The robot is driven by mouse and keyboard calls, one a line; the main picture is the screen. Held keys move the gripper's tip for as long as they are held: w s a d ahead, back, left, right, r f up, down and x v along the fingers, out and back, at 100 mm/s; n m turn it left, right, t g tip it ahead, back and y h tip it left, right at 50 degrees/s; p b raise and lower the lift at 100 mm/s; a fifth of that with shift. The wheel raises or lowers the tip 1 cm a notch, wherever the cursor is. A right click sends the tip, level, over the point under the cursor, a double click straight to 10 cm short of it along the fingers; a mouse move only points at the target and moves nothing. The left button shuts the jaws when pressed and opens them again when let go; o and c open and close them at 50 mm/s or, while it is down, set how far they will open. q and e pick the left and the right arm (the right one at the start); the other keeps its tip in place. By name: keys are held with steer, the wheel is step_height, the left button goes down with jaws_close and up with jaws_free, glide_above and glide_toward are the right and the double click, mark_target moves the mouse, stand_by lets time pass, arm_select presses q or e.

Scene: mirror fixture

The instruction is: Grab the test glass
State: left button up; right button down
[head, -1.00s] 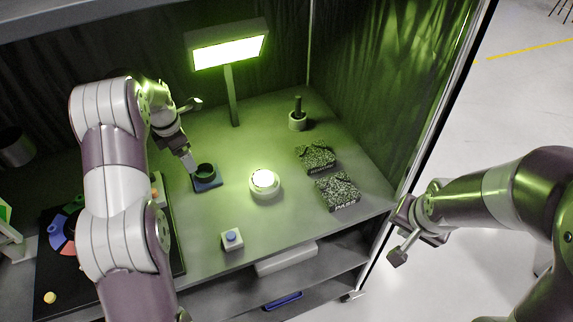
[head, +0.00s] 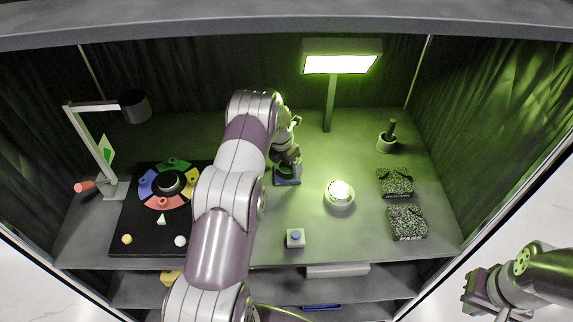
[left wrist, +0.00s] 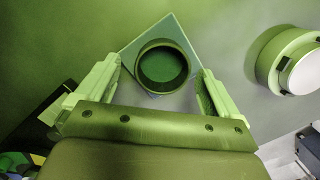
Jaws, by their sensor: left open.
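The likely test glass is a dark round ring with a green-lit inside (left wrist: 162,66), standing on a square base (left wrist: 133,57) in the left wrist view. In the head view the base (head: 287,182) shows below my left gripper (head: 288,168), which partly hides the ring. My left gripper (left wrist: 160,86) is open, with one finger on each side of the ring's near part and a gap at both sides. Nothing is held in it. My right gripper (head: 486,300) is off to the lower right, outside the cabinet; its jaw opening is unclear.
A white round lamp-like piece (head: 339,194) stands right of the ring. A lit panel on a post (head: 329,105) stands behind. A button box (head: 295,238) is in front. Two speckled blocks (head: 396,182) (head: 408,222) lie right. A black board with coloured segments (head: 135,225) lies left.

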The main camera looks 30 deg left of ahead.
arm_select(q)
steer(key=shift+w+d+f, duration=0.1)
steer(key=shift+w+f, duration=0.05)
steer(key=shift+f, duration=0.1)
steer(key=shift+d, duration=0.2)
steer(key=shift+c, duration=0.3)
steer(key=shift+a, duration=0.15)
steer(key=c, duration=1.2)
steer(key=shift+r, duration=0.1)
